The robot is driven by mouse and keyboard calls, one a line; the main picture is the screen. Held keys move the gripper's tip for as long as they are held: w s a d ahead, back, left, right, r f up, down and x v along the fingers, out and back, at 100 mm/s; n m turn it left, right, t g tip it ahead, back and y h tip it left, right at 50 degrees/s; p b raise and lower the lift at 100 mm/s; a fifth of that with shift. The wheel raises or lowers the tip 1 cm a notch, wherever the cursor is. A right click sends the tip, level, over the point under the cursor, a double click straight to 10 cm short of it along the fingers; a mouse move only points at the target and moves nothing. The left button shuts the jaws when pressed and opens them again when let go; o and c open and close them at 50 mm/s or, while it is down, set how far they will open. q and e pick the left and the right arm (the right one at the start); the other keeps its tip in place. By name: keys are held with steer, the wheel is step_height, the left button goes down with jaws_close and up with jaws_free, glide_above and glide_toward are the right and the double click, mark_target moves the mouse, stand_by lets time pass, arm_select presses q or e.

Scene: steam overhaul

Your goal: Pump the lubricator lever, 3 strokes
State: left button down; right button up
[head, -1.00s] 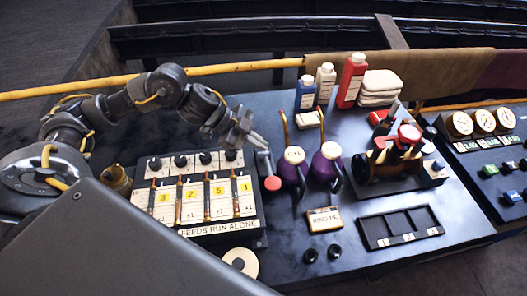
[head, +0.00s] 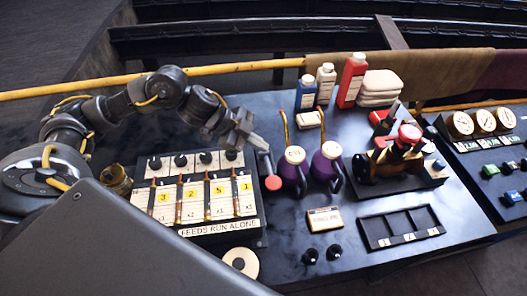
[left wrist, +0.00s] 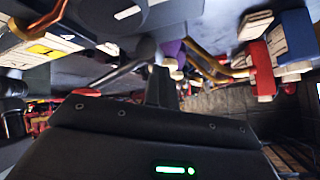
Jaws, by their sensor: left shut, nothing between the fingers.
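The lubricator (head: 206,196) is a box with several numbered feed columns and a label reading "FEEDS RUN ALONE". Its lever is on the right side, a grey rod ending in a red knob (head: 273,183) that points toward the front. My left gripper (head: 260,143) is shut and empty, just above and behind the rear end of the lever. In the left wrist view, the fingers (left wrist: 160,88) are together beside the lever's grey rod (left wrist: 122,73). I cannot tell whether they touch it. My right gripper is not in view.
Two purple oil cans (head: 292,168) with upright spouts stand just right of the lever. Bottles, including a red one (head: 351,82), and folded cloths (head: 380,86) stand at the back. A dark tray (head: 401,228) lies at the front right. A cream ring (head: 241,262) lies before the lubricator.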

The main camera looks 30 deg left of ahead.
mark_target(259, 155)
arm_select(q)
steer(key=shift+s+d+f+b, duration=0.1)
steer(key=shift+s+f+b, duration=0.25)
steer(key=shift+f, duration=0.3)
steer(key=shift+s+d+f+b, duration=0.1)
steer(key=shift+s+f+b, duration=0.15)
steer(key=shift+s+f, duration=0.3)
stand_by(0.8)
steer(key=shift+w, duration=0.1)
steer(key=shift+w+a+r+p, duration=0.15)
steer(key=shift+r+p, duration=0.15)
steer(key=shift+p, duration=0.25)
steer(key=shift+w+r, duration=0.15)
steer(key=shift+w, duration=0.1)
steer(key=shift+r+p, duration=0.1)
steer(key=shift+p, duration=0.2)
steer(key=shift+w+a+r+p, duration=0.1)
steer(key=shift+w+r+p, duration=0.15)
steer(key=shift+r+p, duration=0.35)
steer(key=r+p, duration=0.2)
steer(key=w+a+r+p, duration=0.1)
steer(key=shift+r, duration=0.25)
steer(key=shift+w+d+r+p, duration=0.1)
steer(key=shift+d+r+p, duration=0.05)
steer(key=shift+r+p, duration=0.15)
